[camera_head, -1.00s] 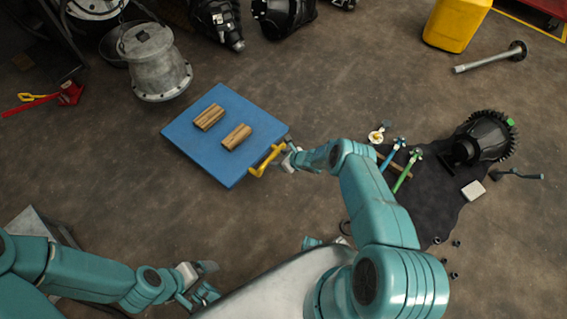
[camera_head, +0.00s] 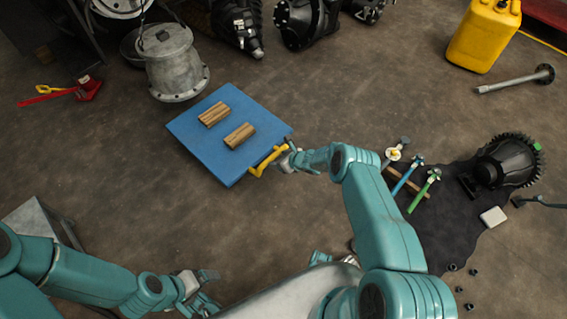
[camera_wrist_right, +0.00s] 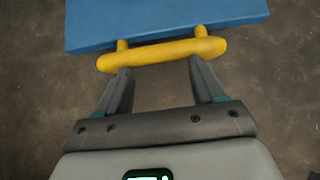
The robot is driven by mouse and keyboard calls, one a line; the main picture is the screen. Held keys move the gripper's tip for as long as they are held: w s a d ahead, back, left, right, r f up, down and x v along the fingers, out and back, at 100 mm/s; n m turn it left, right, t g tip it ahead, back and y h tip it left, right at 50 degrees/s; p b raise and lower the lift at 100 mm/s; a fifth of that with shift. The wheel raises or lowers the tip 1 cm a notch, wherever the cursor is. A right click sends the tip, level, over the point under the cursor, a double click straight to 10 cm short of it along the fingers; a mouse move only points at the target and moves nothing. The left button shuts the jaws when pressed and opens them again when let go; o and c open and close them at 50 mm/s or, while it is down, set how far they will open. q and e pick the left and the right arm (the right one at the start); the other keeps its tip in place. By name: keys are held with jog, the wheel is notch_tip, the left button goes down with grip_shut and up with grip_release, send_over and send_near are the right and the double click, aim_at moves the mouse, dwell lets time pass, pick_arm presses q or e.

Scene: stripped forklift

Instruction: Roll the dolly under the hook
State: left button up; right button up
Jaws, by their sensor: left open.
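The dolly (camera_head: 190,138) is a flat blue platform with two wooden blocks (camera_head: 214,114) on it and a yellow handle (camera_head: 266,160) on its near right edge. My right gripper (camera_head: 288,160) is at the handle. In the right wrist view the gripper's fingers (camera_wrist_right: 160,72) are spread apart, with their tips at the near side of the yellow handle bar (camera_wrist_right: 165,54). My left gripper (camera_head: 210,288) is open and empty at the lower left, well away from the dolly. I cannot make out the hook clearly.
A grey metal housing (camera_head: 175,68) stands close to the dolly's far left corner. A red jack (camera_head: 88,88) lies to the left. A dark mat (camera_head: 440,235) with tools and a black gear unit (camera_head: 505,160) is on the right.

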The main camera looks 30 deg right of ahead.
jog(key=shift+w+a+f+b, duration=0.15)
jog(key=shift+w+a+b, duration=0.25)
jog(key=shift+w+b, duration=0.25)
jog(key=shift+w+a+f+b, duration=0.1)
jog(key=shift+w+a+b, duration=0.35)
jog(key=shift+w, duration=0.3)
jog(key=shift+d+r, duration=0.1)
jog(key=s+d+r+p, duration=0.1)
jog(key=s+p, duration=0.2)
jog(key=p, duration=0.2)
pick_arm(q)
notch_tip(320, 180, up, 16)
jog(key=p, duration=1.3)
jog(key=shift+w+d+f+p, duration=0.15)
jog(key=shift+d+p, duration=0.15)
jog(key=shift+d, duration=0.1)
pick_arm(e)
send_near(273, 156)
jog(key=r, duration=0.2)
jog(key=s+r, duration=0.1)
jog(key=shift+d+r, duration=0.1)
jog(key=shift+d, duration=0.25)
